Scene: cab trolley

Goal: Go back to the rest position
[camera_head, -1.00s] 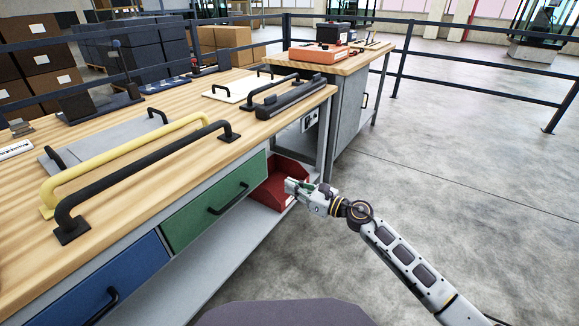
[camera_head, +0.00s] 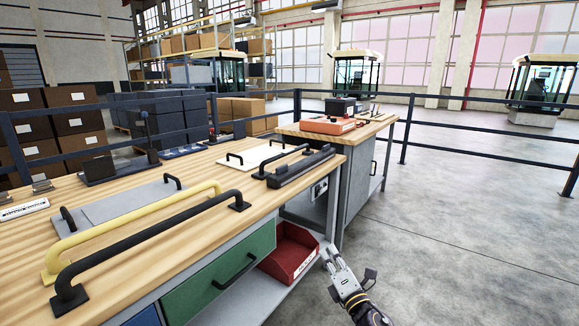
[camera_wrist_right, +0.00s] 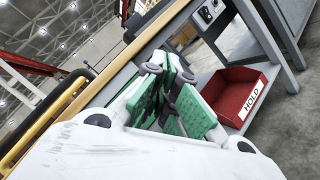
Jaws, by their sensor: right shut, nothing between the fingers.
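My right gripper (camera_head: 335,262) is in the lower middle of the head view, in front of the workbench and just right of the red bin (camera_head: 291,252). It is shut and empty, and its fingers point up and away from me. In the right wrist view its green-padded fingers (camera_wrist_right: 172,95) are together, with the red bin, labelled HOLD, (camera_wrist_right: 240,95) beyond them to the right. The rest of my right arm is mostly below the head view's edge. My left gripper is not in view.
The wooden workbench (camera_head: 130,262) fills the left, with black and yellow handles along its front edge and a green drawer (camera_head: 222,280) below. A second bench (camera_head: 352,170) stands beyond it. Dark railings (camera_head: 440,150) run behind. The floor at right (camera_head: 470,250) is clear.

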